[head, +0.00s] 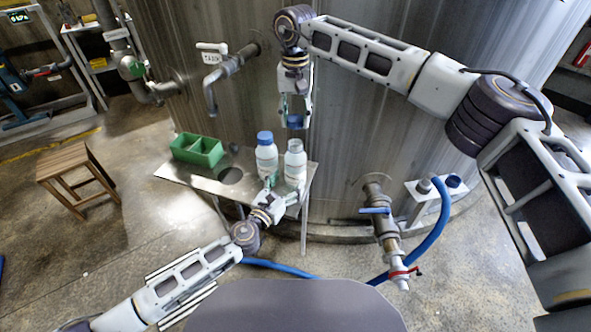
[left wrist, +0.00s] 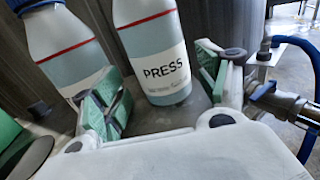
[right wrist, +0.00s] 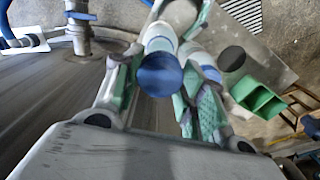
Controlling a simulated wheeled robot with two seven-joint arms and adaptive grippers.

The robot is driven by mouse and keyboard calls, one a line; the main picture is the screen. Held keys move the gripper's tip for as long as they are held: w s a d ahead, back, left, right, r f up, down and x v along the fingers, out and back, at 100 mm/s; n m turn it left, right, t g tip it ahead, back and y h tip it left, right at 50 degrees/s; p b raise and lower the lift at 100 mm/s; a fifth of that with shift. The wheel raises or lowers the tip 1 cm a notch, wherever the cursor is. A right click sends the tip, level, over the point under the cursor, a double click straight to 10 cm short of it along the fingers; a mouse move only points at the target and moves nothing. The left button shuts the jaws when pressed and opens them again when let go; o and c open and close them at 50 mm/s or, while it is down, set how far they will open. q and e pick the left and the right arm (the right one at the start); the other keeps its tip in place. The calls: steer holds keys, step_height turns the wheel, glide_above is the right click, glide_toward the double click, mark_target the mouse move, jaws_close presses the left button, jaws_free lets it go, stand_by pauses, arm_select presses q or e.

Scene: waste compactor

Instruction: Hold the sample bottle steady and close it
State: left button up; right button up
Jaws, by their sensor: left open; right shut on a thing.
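The uncapped white sample bottle (head: 295,165) stands upright on the metal shelf; its label in the left wrist view (left wrist: 155,45) reads PRESS. My left gripper (head: 281,187) is open low in front of it, one finger to each side; I cannot tell whether either touches it. My right gripper (head: 296,121) is above this bottle, shut on a blue cap (right wrist: 160,76), which is apart from the bottle neck in the head view. A second bottle (head: 266,157) with a blue cap stands close on the left; it also shows in the left wrist view (left wrist: 62,45).
A green divided bin (head: 197,150) stands on the shelf (head: 180,175) left of the bottles, near a round hole. A tap (head: 212,85) sticks out of the steel tank (head: 190,30) above. A valve and blue hose (head: 430,225) are at the right. A wooden stool (head: 75,165) stands left.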

mark_target(296, 143)
arm_select(q)
steer(key=shift+x, duration=3.05)
steer(key=c, duration=1.2)
steer(key=shift+c, duration=0.2)
arm_select(e)
steer(key=shift+f, duration=2.45)
steer(key=shift+f, duration=0.1)
steer(key=shift+f, duration=0.8)
steer(key=shift+f, duration=0.55)
arm_select(q)
jaws_close()
